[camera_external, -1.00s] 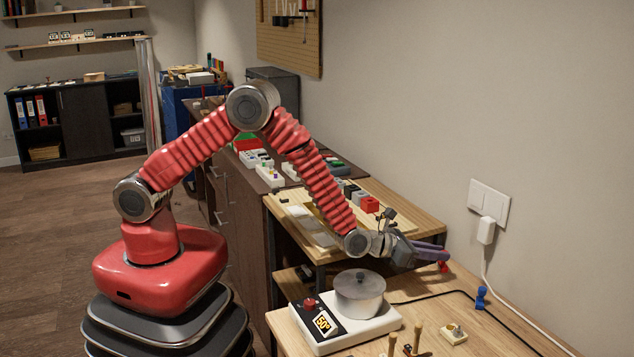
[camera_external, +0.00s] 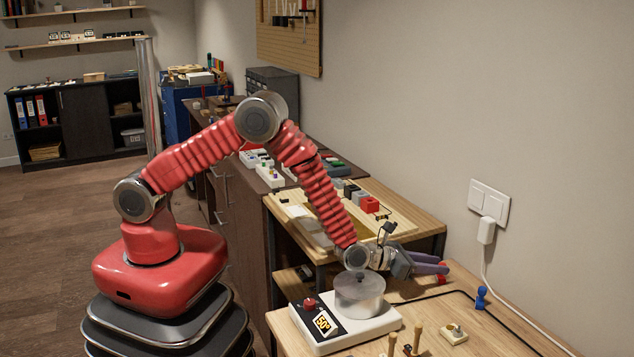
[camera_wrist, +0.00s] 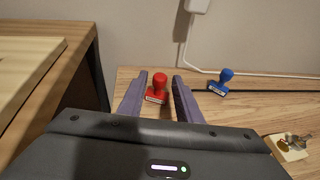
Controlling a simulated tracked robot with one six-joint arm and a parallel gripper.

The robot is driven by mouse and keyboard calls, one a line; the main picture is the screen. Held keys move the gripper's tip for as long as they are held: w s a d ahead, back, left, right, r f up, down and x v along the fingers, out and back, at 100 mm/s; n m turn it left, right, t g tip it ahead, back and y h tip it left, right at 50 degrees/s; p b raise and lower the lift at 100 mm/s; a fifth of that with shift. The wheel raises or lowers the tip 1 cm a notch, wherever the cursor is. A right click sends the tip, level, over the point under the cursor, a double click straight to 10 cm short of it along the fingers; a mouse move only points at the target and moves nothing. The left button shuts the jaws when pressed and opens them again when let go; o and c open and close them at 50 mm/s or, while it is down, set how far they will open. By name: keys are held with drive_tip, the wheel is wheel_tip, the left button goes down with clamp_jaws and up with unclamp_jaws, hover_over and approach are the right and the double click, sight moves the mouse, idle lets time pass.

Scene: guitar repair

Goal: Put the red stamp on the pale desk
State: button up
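The red stamp (camera_wrist: 157,88) stands upright on a wooden desk top (camera_external: 450,303), near the wall. In the wrist view it appears between my two fingers, with a gap on each side. My gripper (camera_wrist: 160,76) is open and empty. In the external view my gripper (camera_external: 443,263) is low over the desk, and its fingers partly hide the red stamp (camera_external: 442,277). I cannot tell how far the fingers reach around it. A higher light-wood table (camera_external: 420,223) stands behind; which surface is the pale desk is not clear.
A blue stamp (camera_wrist: 222,81) stands to the right of the red one. A hotplate (camera_external: 340,335) with a metal pot (camera_external: 359,295) sits under my wrist. A black cable (camera_external: 507,326) and small tools lie on the desk. A white plug (camera_external: 486,231) is on the wall.

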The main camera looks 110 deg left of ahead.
drive_tip(key=shift+o, duration=0.4)
drive_tip(key=shift+r, duration=0.1)
drive_tip(key=shift+s+d+r, duration=0.1)
drive_tip(key=shift+s+d, duration=0.1)
drive_tip(key=shift+s, duration=0.05)
drive_tip(key=v, duration=0.4)
drive_tip(key=shift+s+d+r, duration=0.1)
drive_tip(key=shift+s, duration=0.05)
wheel_tip(320, 180, up, 7)
idle(0.6)
